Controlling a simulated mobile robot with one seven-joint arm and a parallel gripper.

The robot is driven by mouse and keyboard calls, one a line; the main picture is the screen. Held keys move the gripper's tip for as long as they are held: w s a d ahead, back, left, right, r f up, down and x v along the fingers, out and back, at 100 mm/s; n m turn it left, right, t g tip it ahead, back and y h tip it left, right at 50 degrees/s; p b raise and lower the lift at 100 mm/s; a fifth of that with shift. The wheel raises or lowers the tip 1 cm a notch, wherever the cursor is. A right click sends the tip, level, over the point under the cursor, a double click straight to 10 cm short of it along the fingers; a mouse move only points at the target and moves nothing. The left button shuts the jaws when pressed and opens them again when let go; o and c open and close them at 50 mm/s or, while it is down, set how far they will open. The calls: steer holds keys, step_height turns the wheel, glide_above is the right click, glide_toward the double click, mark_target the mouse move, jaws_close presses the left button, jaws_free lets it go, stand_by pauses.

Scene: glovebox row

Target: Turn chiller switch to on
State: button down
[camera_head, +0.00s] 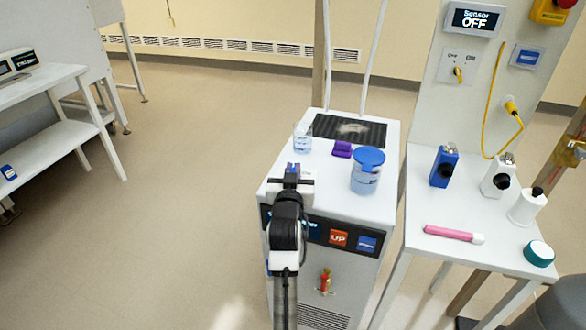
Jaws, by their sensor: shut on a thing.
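The white cabinet (382,205) with two hoses at its back looks like the chiller, though its label is mostly hidden. Its dark front panel (315,231) carries an orange UP button (338,238) and a blue label (367,243). My arm covers the left part of this panel, and I cannot make out a chiller switch there. My gripper (291,172) is over the cabinet's front-left top. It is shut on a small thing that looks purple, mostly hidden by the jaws. A red-and-brass valve (326,281) sits low on the front.
On the cabinet stand a clear beaker (302,139), purple blocks (342,149) and a blue-lidded jar (366,172). The right table (470,250) holds bottles and a pink tube (453,233). Above it are a Sensor OFF display (474,19) and a yellow-knobbed OFF/ON switch (458,73). Floor at left is clear.

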steer(key=shift+a+f+m+h+b, duration=0.1)
steer(key=shift+f+m+h+b, duration=0.05)
steer(key=shift+m+h+b, duration=0.8)
steer(key=shift+g+h, duration=0.3)
steer(key=shift+h, duration=0.25)
steer(key=shift+m+h+b, duration=0.35)
steer(key=shift+h+b, duration=0.15)
steer(key=c, duration=1.5)
jaws_free()
steer(key=b+v, duration=0.3)
steer(key=v, duration=1)
steer(key=shift+s+r, duration=0.3)
steer(key=shift+s, duration=0.05)
